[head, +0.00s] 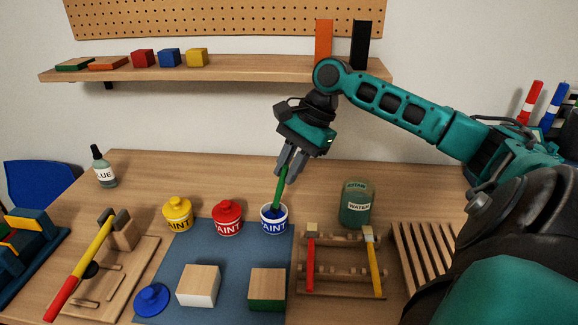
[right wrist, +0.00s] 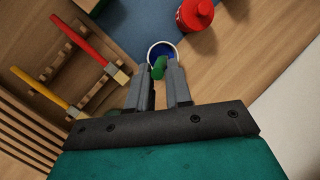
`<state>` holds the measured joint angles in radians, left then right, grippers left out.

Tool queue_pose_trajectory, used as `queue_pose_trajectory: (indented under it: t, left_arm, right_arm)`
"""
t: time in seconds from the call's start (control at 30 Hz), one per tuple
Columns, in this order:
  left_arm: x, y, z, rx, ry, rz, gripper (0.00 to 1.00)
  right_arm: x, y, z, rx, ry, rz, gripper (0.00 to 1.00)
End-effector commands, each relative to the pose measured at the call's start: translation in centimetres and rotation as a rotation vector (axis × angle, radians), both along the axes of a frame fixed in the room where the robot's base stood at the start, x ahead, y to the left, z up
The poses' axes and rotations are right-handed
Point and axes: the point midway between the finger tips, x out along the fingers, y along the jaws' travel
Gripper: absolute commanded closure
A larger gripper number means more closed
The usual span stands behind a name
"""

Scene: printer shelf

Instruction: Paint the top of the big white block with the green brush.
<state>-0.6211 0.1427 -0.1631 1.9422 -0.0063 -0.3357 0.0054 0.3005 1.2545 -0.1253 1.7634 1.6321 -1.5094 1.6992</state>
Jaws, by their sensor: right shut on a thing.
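The green brush (head: 280,187) is in my right gripper (head: 291,163), which is shut on its handle. The brush points down into the open blue paint pot (head: 273,224); its bristles are hidden inside. In the right wrist view the brush (right wrist: 158,68) sits between the fingers of the gripper (right wrist: 166,83), over the pot's blue paint (right wrist: 161,50). The big white block (head: 195,295) stands on the blue mat (head: 236,245), with white sides and a bare wood top. My left gripper is not in view.
A blue lid (head: 152,299) lies left of the white block, and a green-sided block (head: 267,303) stands right of it. Closed yellow (head: 178,217) and red (head: 228,219) pots stand behind. A water jar (head: 356,210) and brush rack (head: 340,271) are to the right.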

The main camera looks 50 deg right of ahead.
Motion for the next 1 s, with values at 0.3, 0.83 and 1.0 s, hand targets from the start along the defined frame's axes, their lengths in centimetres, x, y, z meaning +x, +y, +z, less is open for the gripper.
queue_pose_trajectory:
  t: [0.3,0.83,1.0]
  left_arm:
    - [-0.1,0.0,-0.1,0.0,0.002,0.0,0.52]
    - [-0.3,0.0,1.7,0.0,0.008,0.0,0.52]
    - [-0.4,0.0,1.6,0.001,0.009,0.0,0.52]
  right_arm:
    - [0.0,0.0,0.0,0.0,-0.001,0.0,1.0]
    - [-0.7,-0.1,2.8,-0.002,-0.002,0.0,1.0]
    - [-1.0,-0.2,4.1,-0.001,-0.001,0.0,1.0]
